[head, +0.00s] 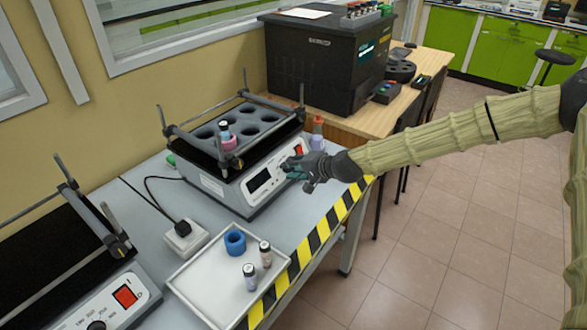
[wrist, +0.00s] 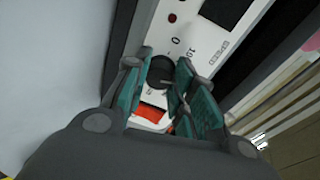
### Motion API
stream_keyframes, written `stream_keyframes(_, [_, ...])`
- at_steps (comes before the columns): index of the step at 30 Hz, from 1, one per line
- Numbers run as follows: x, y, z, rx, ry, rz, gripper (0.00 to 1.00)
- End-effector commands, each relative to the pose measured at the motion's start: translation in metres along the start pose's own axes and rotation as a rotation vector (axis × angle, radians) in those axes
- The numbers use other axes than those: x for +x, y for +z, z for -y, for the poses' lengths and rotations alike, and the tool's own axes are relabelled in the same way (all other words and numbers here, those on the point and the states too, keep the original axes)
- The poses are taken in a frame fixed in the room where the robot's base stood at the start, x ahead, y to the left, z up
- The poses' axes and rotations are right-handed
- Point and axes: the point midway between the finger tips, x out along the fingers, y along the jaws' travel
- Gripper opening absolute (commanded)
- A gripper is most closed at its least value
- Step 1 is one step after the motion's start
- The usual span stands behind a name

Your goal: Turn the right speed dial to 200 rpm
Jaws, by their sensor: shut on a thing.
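The right shaker (head: 225,190) stands on the grey bench, with a white front panel, a dark display (head: 259,181) and a red switch (head: 298,150). My gripper (head: 291,168) is at this panel, right of the display, and covers the dial in the head view. In the wrist view, the round black dial (wrist: 160,70) sits between the teal-padded fingers of my gripper (wrist: 163,76), which are shut on it. Part of the dial is hidden by the fingers. Printed numbers show beside it, but the dial's setting and any display reading cannot be read.
A second shaker with its own dial (head: 97,325) is at the lower left. A white tray (head: 204,297) holds a blue ring (head: 235,242) and two vials. A vial and pink ring (head: 229,141) sit on the right shaker's rack. A bottle (head: 317,134) stands just behind my gripper.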

Motion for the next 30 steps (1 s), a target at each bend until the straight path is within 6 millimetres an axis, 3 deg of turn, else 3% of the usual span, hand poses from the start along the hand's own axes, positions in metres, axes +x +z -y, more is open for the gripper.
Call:
stream_keyframes(15, [-0.0004,-0.0022,0.0019,0.427,0.045,0.029,0.02])
stream_keyframes(30, [-0.0001,-0.0028,0.0015,0.585,0.062,0.039,0.02])
